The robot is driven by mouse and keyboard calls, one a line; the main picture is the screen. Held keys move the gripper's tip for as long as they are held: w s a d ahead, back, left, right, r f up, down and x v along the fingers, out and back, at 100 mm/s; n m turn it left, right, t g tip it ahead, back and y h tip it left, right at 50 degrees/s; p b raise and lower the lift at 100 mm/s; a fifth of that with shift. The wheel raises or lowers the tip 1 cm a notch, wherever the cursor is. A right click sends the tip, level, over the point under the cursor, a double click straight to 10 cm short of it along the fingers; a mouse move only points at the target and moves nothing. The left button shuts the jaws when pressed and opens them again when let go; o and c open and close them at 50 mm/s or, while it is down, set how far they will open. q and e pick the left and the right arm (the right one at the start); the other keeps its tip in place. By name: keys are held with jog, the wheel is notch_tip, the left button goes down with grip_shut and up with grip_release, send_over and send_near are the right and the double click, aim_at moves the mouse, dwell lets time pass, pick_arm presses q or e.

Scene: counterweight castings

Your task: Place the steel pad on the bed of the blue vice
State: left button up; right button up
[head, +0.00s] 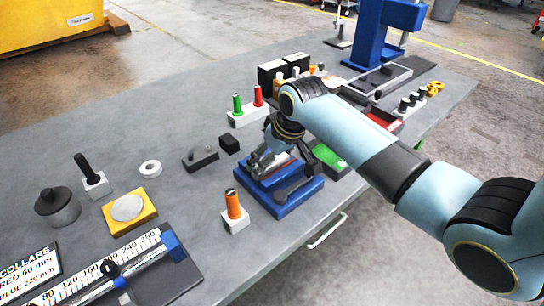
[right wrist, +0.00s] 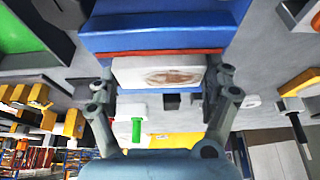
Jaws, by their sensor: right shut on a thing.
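The blue vice (head: 284,203) stands on the grey bench near its front edge. My right gripper (head: 264,163) is low over the vice, pointing down. In the right wrist view my right gripper (right wrist: 161,76) is shut on the steel pad (right wrist: 158,72), a pale flat block with a brown stain, with one finger at each end. The blue vice (right wrist: 165,40) fills the top of that view, close beside the pad. I cannot tell whether the pad touches the vice bed. In the head view the gripper mostly hides the pad. My left gripper is not in view.
An orange-topped peg in a white block (head: 234,218) stands just left of the vice. A small black block (head: 229,144) and a dark grey casting (head: 200,158) lie behind it. A green tray (head: 328,158) is close on the right. Green and red pegs (head: 248,112) stand farther back.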

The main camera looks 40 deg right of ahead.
jog(key=o, duration=1.5)
jog(key=shift+o, duration=0.2)
jog(key=v, duration=1.2)
